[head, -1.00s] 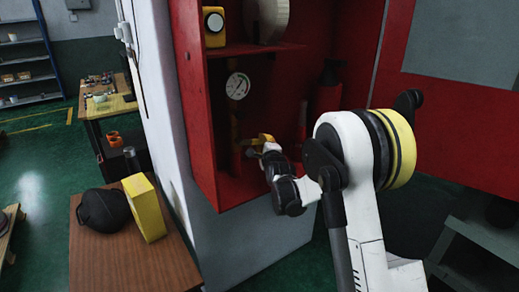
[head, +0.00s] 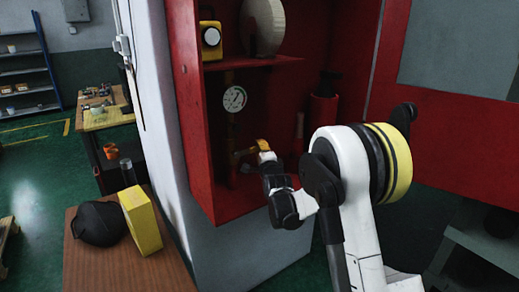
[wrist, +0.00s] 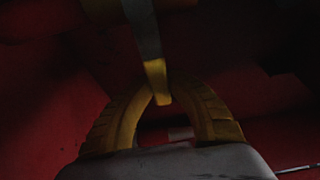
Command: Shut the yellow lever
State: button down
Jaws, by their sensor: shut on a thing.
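The yellow lever (wrist: 156,75) hangs down from the top in the wrist view, a grey bar with a yellow end. My gripper (wrist: 162,98) has its two yellow, curved fingers closed around the lever's yellow end. In the head view my gripper (head: 256,149) reaches into the red cabinet, beside the vertical pipe (head: 231,135) below the gauge. There the lever is too small and covered to tell apart from the yellow fingers.
The red cabinet's shelf (head: 255,64) holds a yellow device (head: 211,38) and a pale disc (head: 263,25). A round gauge (head: 234,98) is on the pipe. A dark-topped red cylinder (head: 321,120) stands to the right. A wooden table (head: 155,275) is at front left.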

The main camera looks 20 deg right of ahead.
jog(key=c, duration=1.3)
grip_release()
jog(key=shift+r, duration=0.1)
jog(key=shift+o, duration=0.2)
jog(key=s, duration=1.2)
jog(key=shift+a, duration=0.45)
